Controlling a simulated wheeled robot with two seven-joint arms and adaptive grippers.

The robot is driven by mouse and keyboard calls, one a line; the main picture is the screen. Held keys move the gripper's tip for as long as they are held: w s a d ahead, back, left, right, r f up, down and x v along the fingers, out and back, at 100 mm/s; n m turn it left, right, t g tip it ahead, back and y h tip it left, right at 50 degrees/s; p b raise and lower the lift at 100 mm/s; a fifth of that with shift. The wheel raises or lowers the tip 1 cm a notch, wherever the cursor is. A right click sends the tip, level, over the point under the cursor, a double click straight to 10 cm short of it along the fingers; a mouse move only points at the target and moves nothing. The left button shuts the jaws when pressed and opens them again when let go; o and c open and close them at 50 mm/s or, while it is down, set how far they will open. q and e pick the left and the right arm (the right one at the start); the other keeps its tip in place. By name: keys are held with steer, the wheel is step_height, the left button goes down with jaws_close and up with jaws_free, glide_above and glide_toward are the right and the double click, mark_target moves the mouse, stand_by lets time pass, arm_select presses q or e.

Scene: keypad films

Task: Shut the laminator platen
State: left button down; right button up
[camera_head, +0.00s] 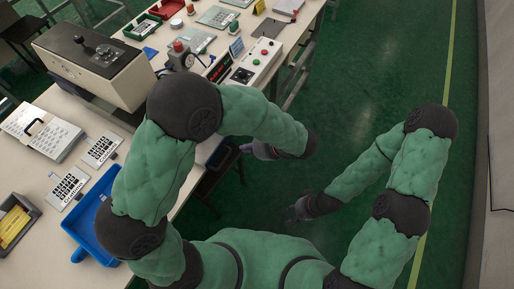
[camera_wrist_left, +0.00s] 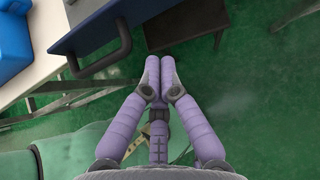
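A large beige machine (camera_head: 95,68) with a dark top plate and a black knob stands on the bench at the upper left. A smaller pale grey flat unit (camera_head: 42,132) with a black handle lies on the bench at the left. I cannot tell for certain which is the laminator; neither shows a clearly raised platen. My left gripper (camera_head: 241,160) is off the bench's right edge, away from both. In the left wrist view its lilac fingertips (camera_wrist_left: 159,68) are together with nothing between them. My right gripper (camera_head: 292,212) hangs over the green floor; its fingers are too small to judge.
A blue tray (camera_head: 92,232) sits at the bench's near edge. A dark panel with a black handle (camera_wrist_left: 122,35) juts out near my left fingers. A control box with buttons (camera_head: 256,60) stands farther along the bench. The floor to the right is clear.

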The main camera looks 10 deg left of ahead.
arm_select(q)
steer(key=a, duration=0.1)
steer(key=w+a+b, duration=0.1)
steer(key=a, duration=0.2)
steer(key=shift+w+a+f, duration=0.15)
steer(key=shift+w+f, duration=0.05)
steer(key=shift+w, duration=0.1)
steer(key=w+a, duration=0.2)
steer(key=a, duration=0.5)
steer(key=w+a+p, duration=0.1)
steer(key=w+a, duration=0.2)
steer(key=a, duration=0.5)
steer(key=w+a, duration=0.3)
steer(key=a, duration=0.5)
steer(key=shift+w, duration=0.15)
steer(key=shift+d, duration=0.15)
